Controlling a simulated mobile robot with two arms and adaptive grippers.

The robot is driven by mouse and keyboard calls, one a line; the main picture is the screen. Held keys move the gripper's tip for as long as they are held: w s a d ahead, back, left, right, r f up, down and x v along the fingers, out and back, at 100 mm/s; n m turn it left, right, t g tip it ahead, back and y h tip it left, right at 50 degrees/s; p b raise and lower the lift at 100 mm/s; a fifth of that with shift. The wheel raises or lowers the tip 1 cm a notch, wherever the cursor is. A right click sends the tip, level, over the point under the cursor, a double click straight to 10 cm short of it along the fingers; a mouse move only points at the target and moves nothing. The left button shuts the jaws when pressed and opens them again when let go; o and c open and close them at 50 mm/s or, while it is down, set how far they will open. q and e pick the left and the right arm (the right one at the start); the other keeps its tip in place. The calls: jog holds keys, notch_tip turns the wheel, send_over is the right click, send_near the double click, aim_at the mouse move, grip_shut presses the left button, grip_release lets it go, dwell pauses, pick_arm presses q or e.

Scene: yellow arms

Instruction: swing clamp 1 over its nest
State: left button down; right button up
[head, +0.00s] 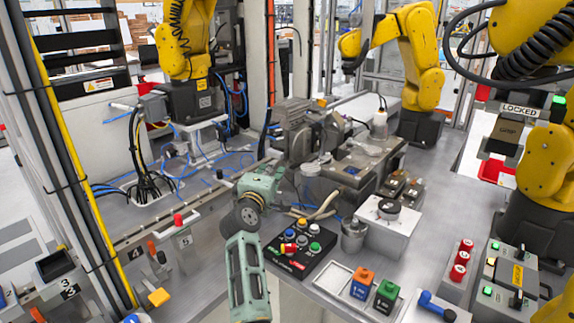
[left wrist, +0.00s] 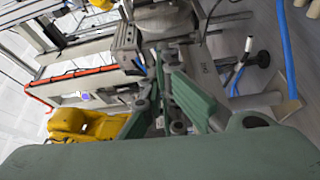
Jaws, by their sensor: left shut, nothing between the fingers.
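My left arm comes up from the bottom in the head view, and its green gripper (head: 272,170) points away, in front of the grey machine fixture (head: 305,130). In the left wrist view the green fingers (left wrist: 160,60) are shut with nothing between them, with a grey metal block (left wrist: 150,22) just beyond their tips. I cannot tell whether they touch it. I cannot make out a clamp marked 1 or its nest; the gripper hides part of the fixture. My right gripper is out of view.
A black button box (head: 298,252) sits right of my forearm, near a metal cup (head: 354,236) and a white tray (head: 340,275). Numbered levers, including a red-knobbed one (head: 178,220), stand at left. Yellow robot arms (head: 420,55) stand around the table. Bare tabletop shows at right (head: 450,200).

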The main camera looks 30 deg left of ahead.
pick_arm(q)
jog(key=w, duration=0.1)
jog(key=w+d+p, duration=0.1)
jog(key=w, duration=0.1)
jog(key=w+d, duration=0.1)
jog(key=w, duration=0.1)
jog(key=shift+w+f, duration=0.1)
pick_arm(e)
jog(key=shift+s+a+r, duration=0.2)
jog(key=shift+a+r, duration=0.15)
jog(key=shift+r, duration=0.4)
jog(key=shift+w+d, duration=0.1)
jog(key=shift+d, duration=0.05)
